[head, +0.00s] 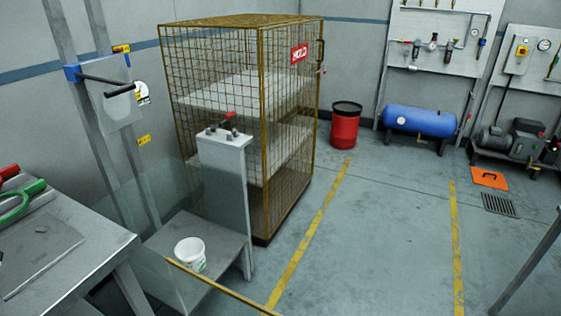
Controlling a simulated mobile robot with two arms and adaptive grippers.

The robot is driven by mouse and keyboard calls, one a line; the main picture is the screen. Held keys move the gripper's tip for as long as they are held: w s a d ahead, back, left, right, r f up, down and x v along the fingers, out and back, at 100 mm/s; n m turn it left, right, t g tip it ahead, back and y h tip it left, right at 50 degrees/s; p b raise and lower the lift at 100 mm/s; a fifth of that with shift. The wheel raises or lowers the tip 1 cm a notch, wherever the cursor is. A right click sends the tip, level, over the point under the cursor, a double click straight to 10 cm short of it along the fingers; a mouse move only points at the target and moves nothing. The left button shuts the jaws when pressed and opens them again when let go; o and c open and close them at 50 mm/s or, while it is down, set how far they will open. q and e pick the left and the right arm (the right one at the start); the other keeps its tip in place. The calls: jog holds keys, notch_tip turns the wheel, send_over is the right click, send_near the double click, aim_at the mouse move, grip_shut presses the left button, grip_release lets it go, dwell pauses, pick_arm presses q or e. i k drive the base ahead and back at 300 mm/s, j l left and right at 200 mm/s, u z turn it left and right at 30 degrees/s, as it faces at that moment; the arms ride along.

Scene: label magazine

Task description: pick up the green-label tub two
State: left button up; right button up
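A white open-topped tub (190,254) stands upright on a low grey shelf (222,243) left of the middle in the head view. A small greenish mark shows low on its front side, too small to read. I cannot tell from this view whether it is tub two. No other tub is visible. Neither of my grippers is in view.
A clear panel (158,232) stands left of the tub, and a yellow-brown bar (222,288) runs in front. A grey post (226,180) rises behind the shelf. A wire cage (290,140) stands behind. A grey workbench (90,245) is at left.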

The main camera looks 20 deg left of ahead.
aim_at(189, 251)
jog(key=u, duration=1.25)
